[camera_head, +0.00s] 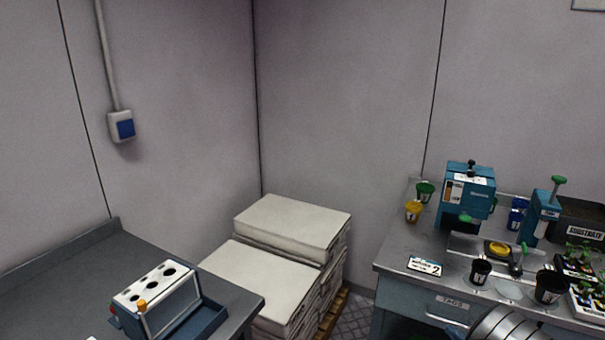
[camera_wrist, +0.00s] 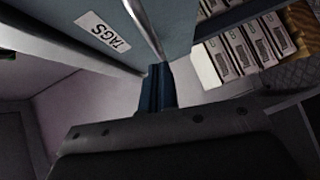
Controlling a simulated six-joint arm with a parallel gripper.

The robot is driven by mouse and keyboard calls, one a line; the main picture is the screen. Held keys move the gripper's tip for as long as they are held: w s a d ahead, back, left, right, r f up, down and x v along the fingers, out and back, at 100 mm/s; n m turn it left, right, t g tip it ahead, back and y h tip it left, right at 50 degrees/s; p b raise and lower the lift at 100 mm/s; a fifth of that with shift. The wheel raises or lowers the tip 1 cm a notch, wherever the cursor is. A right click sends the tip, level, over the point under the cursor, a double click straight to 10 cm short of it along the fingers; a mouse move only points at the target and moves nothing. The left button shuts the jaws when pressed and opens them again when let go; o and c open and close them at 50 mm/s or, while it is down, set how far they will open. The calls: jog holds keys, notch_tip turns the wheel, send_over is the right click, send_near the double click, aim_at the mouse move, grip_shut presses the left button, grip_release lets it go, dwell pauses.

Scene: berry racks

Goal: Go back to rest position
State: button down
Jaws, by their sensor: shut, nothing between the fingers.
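My gripper (camera_wrist: 160,72) shows in the wrist view as two narrow dark blue fingers above a broad dark housing. The fingers are together and hold nothing. They point toward the front of the bench, beside a blue-grey drawer front (camera_wrist: 135,35) with a TAGS label. In the head view only a rounded silver part of my arm shows at the bottom edge, in front of the right bench; the fingers are out of that view.
The right bench (camera_head: 395,258) carries a blue press (camera_head: 467,196), black cups, yellow and green cups, a substrate bin and seedling trays. The left bench (camera_head: 60,290) holds a white-topped rack (camera_head: 155,284). Stacked pale sacks (camera_head: 292,226) stand between the benches. Boxes (camera_wrist: 245,45) show in the wrist view.

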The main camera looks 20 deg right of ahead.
jog(key=shift+w+d+f, duration=0.1)
jog(key=shift+w+d, duration=0.55)
jog(key=shift+d, duration=0.05)
